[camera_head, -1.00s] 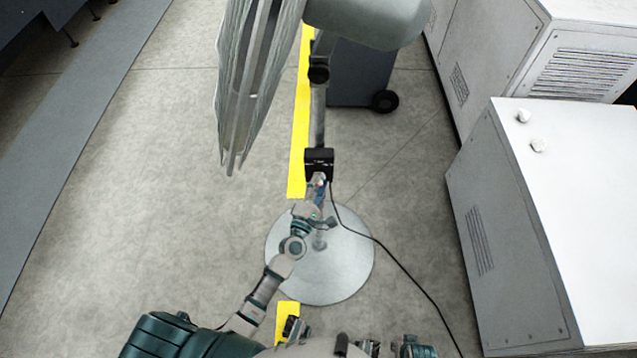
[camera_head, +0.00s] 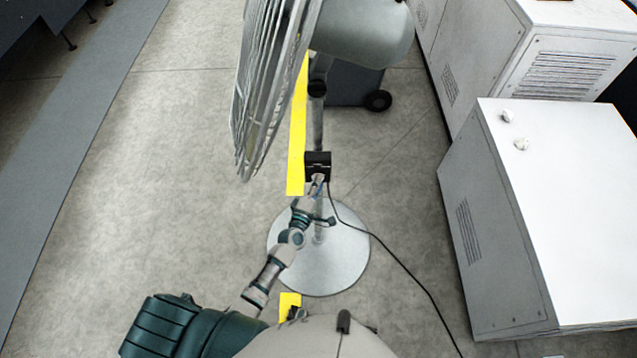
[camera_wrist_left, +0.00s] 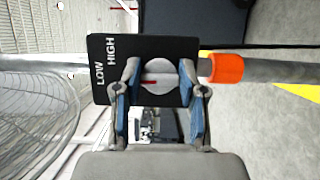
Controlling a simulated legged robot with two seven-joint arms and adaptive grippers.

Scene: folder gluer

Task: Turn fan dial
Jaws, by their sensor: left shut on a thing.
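A pedestal fan (camera_head: 275,80) stands in front of me on a round grey base (camera_head: 335,262). A black control box (camera_head: 318,165) sits on its pole. In the left wrist view the box's black plate (camera_wrist_left: 100,65) reads LOW and HIGH, and a round silver dial (camera_wrist_left: 160,78) with a red mark is on it. My left gripper (camera_head: 318,182) reaches the box; in the left wrist view its blue-padded fingers (camera_wrist_left: 158,85) are closed on the dial, one on each side. My right gripper is not in view.
A black cable (camera_head: 385,250) runs from the box across the floor to the right. White-topped cabinets (camera_head: 560,200) stand at the right. A dark wheeled bin (camera_head: 355,88) is behind the pole. The floor at left is clear.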

